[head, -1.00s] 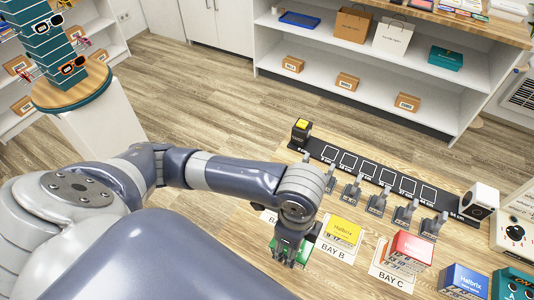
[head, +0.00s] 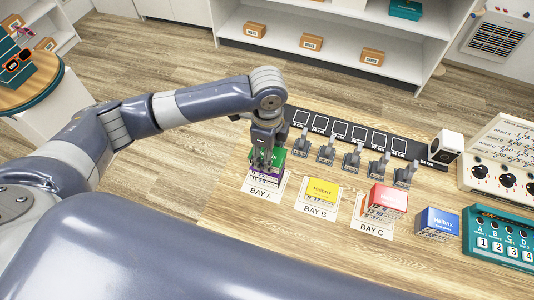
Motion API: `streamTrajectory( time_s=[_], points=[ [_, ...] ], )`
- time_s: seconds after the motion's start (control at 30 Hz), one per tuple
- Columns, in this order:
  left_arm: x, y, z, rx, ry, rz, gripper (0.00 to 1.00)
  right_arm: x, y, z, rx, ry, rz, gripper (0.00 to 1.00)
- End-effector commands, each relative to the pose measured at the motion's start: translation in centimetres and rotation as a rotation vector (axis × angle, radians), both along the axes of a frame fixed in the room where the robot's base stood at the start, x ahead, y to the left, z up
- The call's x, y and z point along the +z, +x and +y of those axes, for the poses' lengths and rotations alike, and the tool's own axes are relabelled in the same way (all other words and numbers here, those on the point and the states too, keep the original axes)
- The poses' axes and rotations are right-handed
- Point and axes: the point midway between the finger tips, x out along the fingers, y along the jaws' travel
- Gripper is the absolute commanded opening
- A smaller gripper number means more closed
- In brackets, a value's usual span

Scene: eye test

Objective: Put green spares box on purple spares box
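My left gripper (head: 263,160) points down over BAY A with its fingers against the green spares box (head: 279,155). It appears shut on this box, though the fingers cover much of it. The purple spares box (head: 258,179) stands on the BAY A label, directly below the green box. The green box looks in line with it and very close or touching; a small gap cannot be ruled out. My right gripper is out of view.
A yellow box (head: 322,191) stands in BAY B and a red box (head: 388,199) in BAY C. A blue box (head: 437,222) and a teal numbered panel (head: 500,240) are at the right. Several grey clamps (head: 327,149) line a black strip (head: 360,135) behind.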

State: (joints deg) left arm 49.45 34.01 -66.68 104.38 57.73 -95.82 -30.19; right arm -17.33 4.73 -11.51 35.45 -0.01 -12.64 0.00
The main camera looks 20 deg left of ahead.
Motion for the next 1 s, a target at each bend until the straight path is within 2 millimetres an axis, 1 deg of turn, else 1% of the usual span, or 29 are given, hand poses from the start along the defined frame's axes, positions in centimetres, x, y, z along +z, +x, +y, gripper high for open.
streamTrajectory(
  time_s=[0.03, 0.17, 0.33, 0.43, 0.6, 0.8, 0.83, 0.9, 1.0],
  points=[
    [0.0, 0.4, 0.1, 0.000, 0.001, 0.001, 0.23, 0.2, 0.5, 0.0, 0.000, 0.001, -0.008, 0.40],
    [-0.4, 0.9, 0.3, -0.001, 0.000, 0.002, 0.23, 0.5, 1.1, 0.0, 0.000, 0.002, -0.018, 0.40],
    [-2.6, 0.8, 0.3, -0.001, 0.001, 0.004, 0.23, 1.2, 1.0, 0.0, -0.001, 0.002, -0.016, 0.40],
    [-3.5, 0.9, 0.3, -0.001, 0.001, 0.001, 0.23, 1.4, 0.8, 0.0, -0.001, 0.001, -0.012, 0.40],
    [-3.7, 0.9, 0.3, -0.002, 0.000, 0.000, 0.23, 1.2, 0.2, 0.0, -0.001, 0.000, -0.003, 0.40],
    [-4.0, 0.9, 0.3, -0.001, 0.001, 0.001, 0.23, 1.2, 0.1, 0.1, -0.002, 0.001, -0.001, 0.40],
    [-4.0, 0.9, 0.3, -0.001, 0.001, 0.000, 0.54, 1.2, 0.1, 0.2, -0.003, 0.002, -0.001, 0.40],
    [-4.0, 0.9, 0.3, -0.002, 0.001, 0.000, 0.70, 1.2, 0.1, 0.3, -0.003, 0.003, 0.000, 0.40],
    [-3.9, 0.9, 0.3, -0.002, 0.001, 0.001, 0.70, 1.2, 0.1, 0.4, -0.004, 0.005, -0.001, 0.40]
  ],
)
